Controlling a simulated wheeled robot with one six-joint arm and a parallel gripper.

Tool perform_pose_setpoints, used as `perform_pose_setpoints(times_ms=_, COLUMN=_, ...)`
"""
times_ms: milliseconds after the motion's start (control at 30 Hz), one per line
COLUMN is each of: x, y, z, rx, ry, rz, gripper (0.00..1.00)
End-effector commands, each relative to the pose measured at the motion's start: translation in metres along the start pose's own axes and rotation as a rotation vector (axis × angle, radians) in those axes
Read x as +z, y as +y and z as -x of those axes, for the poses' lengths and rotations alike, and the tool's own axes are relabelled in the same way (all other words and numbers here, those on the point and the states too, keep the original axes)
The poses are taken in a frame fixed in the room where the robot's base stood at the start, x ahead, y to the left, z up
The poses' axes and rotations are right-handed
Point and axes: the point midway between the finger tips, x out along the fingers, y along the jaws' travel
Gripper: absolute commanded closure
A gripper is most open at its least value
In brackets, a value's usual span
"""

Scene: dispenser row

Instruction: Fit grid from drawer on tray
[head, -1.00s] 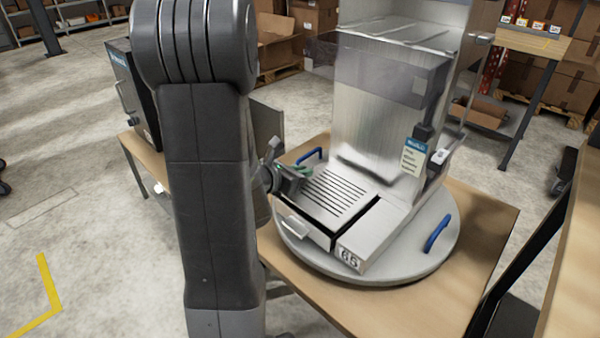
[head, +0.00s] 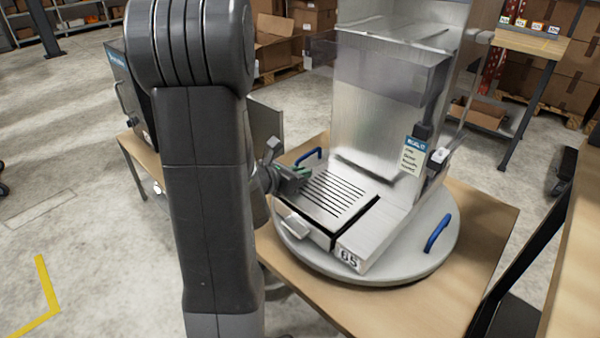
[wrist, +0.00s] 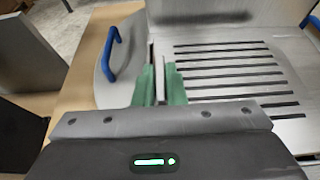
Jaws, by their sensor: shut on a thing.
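The slotted metal grid (head: 338,198) lies over the dark-sided tray (head: 322,238) at the foot of the dispenser marked 65. Its dark slots also show in the wrist view (wrist: 230,72). My gripper (head: 291,178) is at the grid's left edge, shut on it. In the wrist view my green fingertips (wrist: 159,88) close around a thin upright part at that edge. A dark gap shows along the tray's front right side. I cannot tell whether the grid sits fully down. I cannot make out the drawer.
The steel dispenser (head: 385,125) stands on a round grey turntable (head: 412,262) with blue handles (head: 437,232) on a wooden table (head: 487,215). A clear shield (head: 385,68) overhangs above the grid. A dark cabinet (head: 124,85) stands at the left.

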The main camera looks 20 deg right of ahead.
Motion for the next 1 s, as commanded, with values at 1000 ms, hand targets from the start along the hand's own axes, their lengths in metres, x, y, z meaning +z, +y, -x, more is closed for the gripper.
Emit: perform_pose_setpoints(times_ms=1000, x=-0.014, y=0.0, z=-0.006, rx=0.0, ry=0.001, rz=0.0, gripper=0.64)
